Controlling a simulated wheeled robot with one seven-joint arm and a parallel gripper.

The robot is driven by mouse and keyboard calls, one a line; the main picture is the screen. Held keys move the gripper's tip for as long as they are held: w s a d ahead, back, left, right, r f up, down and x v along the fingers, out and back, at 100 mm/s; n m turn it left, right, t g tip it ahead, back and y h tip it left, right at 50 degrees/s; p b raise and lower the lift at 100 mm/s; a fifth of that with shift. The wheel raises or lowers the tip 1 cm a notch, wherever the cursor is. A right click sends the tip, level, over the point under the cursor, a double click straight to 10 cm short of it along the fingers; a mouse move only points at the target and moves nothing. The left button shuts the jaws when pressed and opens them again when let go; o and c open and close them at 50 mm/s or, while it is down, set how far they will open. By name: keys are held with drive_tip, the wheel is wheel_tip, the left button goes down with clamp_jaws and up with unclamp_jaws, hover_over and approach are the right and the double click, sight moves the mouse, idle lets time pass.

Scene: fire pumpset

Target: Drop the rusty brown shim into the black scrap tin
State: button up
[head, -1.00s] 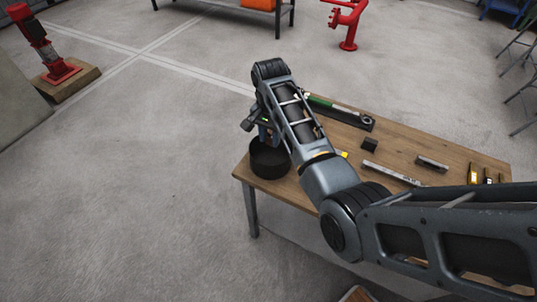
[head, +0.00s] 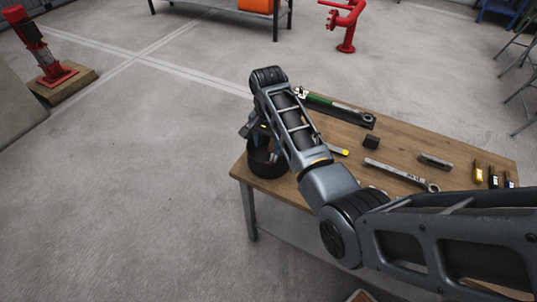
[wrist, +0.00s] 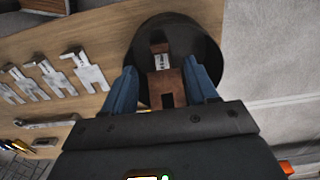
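The black scrap tin (head: 268,168) stands at the table's near left corner. It also shows in the wrist view (wrist: 207,50), directly beyond my fingers. The rusty brown shim (wrist: 158,84) has a slot and a pale marked tab. In the wrist view it shows between my two blue fingers, against the tin's dark inside. My gripper (wrist: 161,75) points down into the tin. Its fingers are apart, with a narrow gap beside the shim's left edge; the right finger lies close against or over its right edge. The shim's lower end is hidden by my gripper body.
Several pale slotted shims (wrist: 85,70) lie left of the tin in the wrist view. Open floor lies beyond the table's edge.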

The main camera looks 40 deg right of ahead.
drive_tip(key=shift+o, duration=0.3)
wheel_tip(320, 180, up, 8)
idle(0.4)
drive_tip(key=shift+f, duration=0.15)
